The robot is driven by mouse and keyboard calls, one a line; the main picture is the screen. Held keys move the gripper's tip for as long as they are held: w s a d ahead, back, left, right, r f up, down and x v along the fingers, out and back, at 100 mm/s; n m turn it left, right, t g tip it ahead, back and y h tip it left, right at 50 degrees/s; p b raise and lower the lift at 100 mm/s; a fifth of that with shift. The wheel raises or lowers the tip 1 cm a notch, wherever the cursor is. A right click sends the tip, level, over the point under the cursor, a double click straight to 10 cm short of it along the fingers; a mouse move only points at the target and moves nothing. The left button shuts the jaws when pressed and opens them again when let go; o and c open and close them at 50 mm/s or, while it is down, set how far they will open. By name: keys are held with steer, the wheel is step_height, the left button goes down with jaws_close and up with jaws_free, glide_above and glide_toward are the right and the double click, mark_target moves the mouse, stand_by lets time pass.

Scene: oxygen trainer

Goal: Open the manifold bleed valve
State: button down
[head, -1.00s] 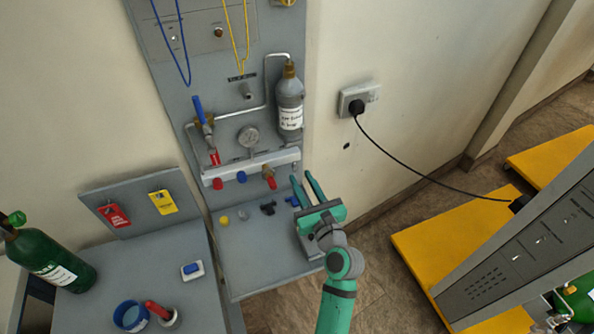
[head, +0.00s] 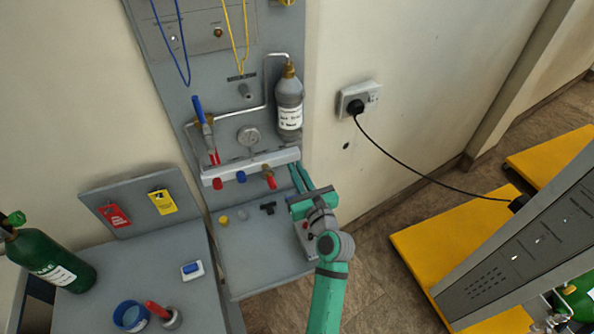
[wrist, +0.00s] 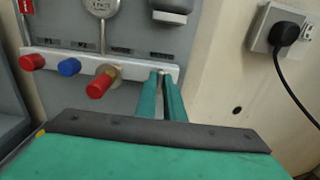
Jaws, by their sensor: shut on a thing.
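The pale manifold bar (head: 240,167) runs across the lower part of the grey wall panel. It also shows in the wrist view (wrist: 128,66). My gripper (head: 295,168) reaches up to the bar's right end. In the wrist view my gripper (wrist: 161,78) has its two green fingers close together, shut on the small bleed valve (wrist: 161,71) at that end. Only a bit of the valve shows between the fingertips; its handle position cannot be made out. In the head view the fingers hide it.
Red and blue caps and a brass fitting with a red end (head: 268,176) sit on the bar left of my gripper. A gauge (head: 248,136) and grey bottle (head: 289,105) are above. A shelf (head: 262,255) with small parts lies below. A wall socket (head: 359,99) is right.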

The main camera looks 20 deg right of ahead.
steer(key=shift+a+n, duration=0.1)
steer(key=shift+n, duration=0.2)
steer(key=n, duration=1.7)
steer(key=shift+a+f, duration=0.1)
steer(key=shift+a, duration=0.1)
steer(key=n, duration=0.5)
steer(key=shift+w+f+n, duration=0.1)
steer(key=shift+f+n, duration=0.05)
steer(key=shift+n, duration=0.15)
steer(key=shift+d+f+n, duration=0.1)
steer(key=shift+d+n, duration=0.05)
steer(key=shift+n, duration=3)
steer(key=shift+d+f+n, duration=0.1)
steer(key=shift+d+n, duration=0.05)
steer(key=shift+n, duration=3)
